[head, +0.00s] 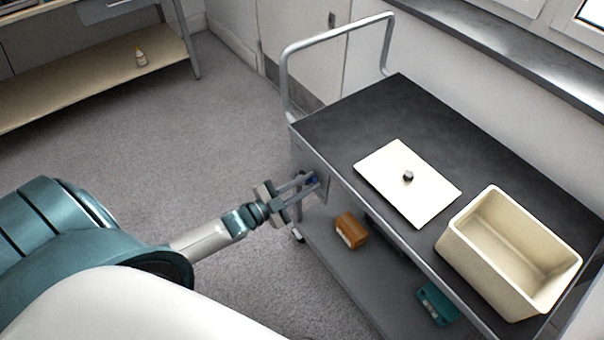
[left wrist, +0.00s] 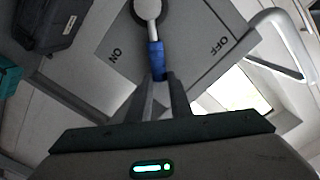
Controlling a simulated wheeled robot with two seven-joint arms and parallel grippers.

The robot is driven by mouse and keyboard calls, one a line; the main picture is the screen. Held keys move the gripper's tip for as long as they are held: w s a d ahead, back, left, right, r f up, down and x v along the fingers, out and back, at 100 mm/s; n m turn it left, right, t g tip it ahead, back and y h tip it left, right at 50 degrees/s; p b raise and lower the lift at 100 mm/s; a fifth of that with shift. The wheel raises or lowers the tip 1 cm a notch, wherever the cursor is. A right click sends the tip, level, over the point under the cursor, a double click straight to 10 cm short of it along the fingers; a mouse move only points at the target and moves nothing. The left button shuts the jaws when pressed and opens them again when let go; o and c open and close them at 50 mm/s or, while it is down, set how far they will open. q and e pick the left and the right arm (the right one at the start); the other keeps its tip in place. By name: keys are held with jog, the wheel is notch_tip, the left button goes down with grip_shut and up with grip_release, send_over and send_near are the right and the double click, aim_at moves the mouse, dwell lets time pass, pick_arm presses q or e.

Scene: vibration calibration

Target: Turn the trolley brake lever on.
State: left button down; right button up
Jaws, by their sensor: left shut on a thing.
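The trolley (head: 330,112) has a dark top and a grey tubular handle; it stands at the right of the head view. The brake lever (left wrist: 149,12) is on a grey end plate (left wrist: 190,85) marked ON and OFF. Its round hub is at the top in the left wrist view, and its blue grip (left wrist: 155,55) points down between the two marks. My right gripper is out of view.
A white lid (head: 390,170) with a black knob and a cream bin (head: 458,255) are on the trolley top. A brown box (head: 351,231) and a teal box (head: 437,304) are on the lower shelf. A bench (head: 90,82) stands at upper left; the floor between is clear.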

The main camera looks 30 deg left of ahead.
pick_arm(q)
jog(key=shift+s+d+f+m+b, duration=0.2)
jog(key=shift+d+f+m, duration=0.2)
jog(key=shift+m, duration=0.2)
jog(key=shift+s+d+f+m+b, duration=0.15)
jog(key=shift+d+f+m, duration=0.15)
jog(key=shift+f+m, duration=0.25)
jog(key=shift+s+d+f+m, duration=0.1)
jog(key=shift+d+f+m, duration=0.25)
jog(key=shift+m, duration=0.4)
jog(key=shift+f, duration=0.1)
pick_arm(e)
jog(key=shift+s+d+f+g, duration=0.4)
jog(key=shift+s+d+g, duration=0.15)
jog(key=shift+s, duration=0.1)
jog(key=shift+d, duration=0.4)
pick_arm(q)
jog(key=c, duration=1.6)
grip_release()
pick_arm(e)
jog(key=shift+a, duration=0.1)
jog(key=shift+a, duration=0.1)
